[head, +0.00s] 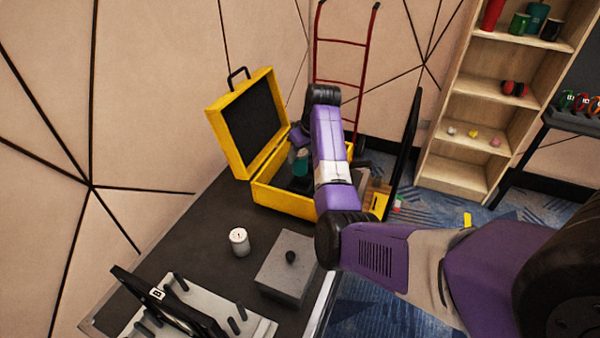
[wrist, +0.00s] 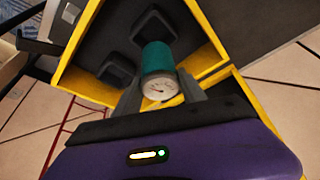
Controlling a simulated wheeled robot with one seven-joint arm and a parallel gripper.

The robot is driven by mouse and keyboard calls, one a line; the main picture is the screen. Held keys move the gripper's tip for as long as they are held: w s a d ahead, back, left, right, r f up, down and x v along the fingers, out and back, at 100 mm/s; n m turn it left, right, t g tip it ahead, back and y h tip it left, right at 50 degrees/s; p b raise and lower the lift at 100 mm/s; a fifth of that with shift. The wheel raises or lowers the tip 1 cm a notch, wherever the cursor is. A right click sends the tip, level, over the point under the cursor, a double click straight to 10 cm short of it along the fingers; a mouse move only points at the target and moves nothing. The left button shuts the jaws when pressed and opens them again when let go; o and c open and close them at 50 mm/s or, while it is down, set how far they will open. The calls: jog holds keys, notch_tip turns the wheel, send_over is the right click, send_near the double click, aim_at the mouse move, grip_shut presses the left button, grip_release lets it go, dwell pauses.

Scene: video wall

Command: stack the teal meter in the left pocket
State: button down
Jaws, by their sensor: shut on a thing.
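The teal meter (wrist: 158,57) is a teal cylinder with a white dial face. My gripper (wrist: 160,88) is shut on it, one finger on each side, and the dial faces the wrist camera. In the head view the meter (head: 300,166) shows inside the outline of the open yellow case (head: 285,202), partly hidden by my arm. In the wrist view the case's dark interior has two black square pockets, one (wrist: 117,69) at lower left and one (wrist: 152,24) above, partly behind the meter. I cannot tell whether the meter touches a pocket.
The case lid (head: 252,112) stands open at the back left. On the dark table (head: 190,245) are a white canister (head: 239,241), a grey lidded box (head: 288,268) and a pegged rack (head: 185,310). A red ladder-like frame (head: 340,82) and wooden shelf (head: 455,140) stand behind.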

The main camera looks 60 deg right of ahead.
aim_at(301, 172)
notch_tip(301, 172, down, 9)
jog(key=shift+r, duration=0.2)
dwell(0.4)
jog(key=shift+f, duration=0.3)
jog(key=c, duration=0.7)
grip_release()
jog(key=shift+o, duration=0.2)
jog(key=shift+r, duration=0.15)
jog(key=shift+r+p, duration=0.35)
jog(key=shift+r, duration=0.05)
jog(key=v, duration=1.1)
jog(key=shift+s+r, duration=0.2)
jog(key=shift+r, duration=0.1)
